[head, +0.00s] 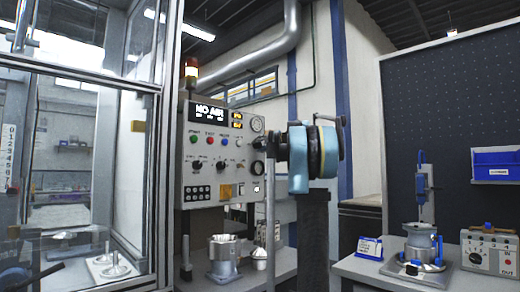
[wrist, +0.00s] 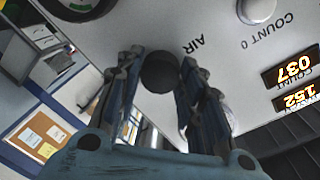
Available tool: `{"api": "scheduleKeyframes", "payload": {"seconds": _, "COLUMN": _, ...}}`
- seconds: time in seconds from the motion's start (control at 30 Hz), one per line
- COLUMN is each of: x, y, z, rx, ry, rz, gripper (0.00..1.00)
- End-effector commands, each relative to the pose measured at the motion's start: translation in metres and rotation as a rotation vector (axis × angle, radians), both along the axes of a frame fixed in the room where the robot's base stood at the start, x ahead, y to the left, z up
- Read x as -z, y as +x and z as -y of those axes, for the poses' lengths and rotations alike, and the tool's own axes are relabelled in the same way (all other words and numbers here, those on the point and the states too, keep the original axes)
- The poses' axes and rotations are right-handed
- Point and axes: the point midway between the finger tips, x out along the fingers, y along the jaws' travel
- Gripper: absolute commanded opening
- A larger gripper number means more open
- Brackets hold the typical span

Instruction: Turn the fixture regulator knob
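A round black knob (wrist: 160,73) stands out from the pale panel in the wrist view, close to the printed word AIR. My gripper (wrist: 163,65) has its two dark fingers spread, one on each side of this knob. The fingertips look very close to the knob's edges; contact cannot be made out. There the fingertips and the knob are too small and dark to separate.
In the wrist view a white COUNT button (wrist: 257,10) and lit displays (wrist: 296,67) lie right of the knob. A metal housing (head: 224,257) stands below the panel. A workbench (head: 385,272) at right holds a blue-clamped fixture (head: 419,247) and a switch box (head: 489,252). Glass guarding (head: 85,150) stands left.

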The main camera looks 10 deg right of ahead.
Motion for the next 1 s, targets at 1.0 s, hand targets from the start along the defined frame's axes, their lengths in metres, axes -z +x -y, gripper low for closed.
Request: {"api": "scheduleKeyframes", "payload": {"seconds": 1.0, "x": -0.005, "y": -0.074, "z": 0.052, "rx": 0.004, "ry": 0.001, "rz": -0.001, "gripper": 0.55}}
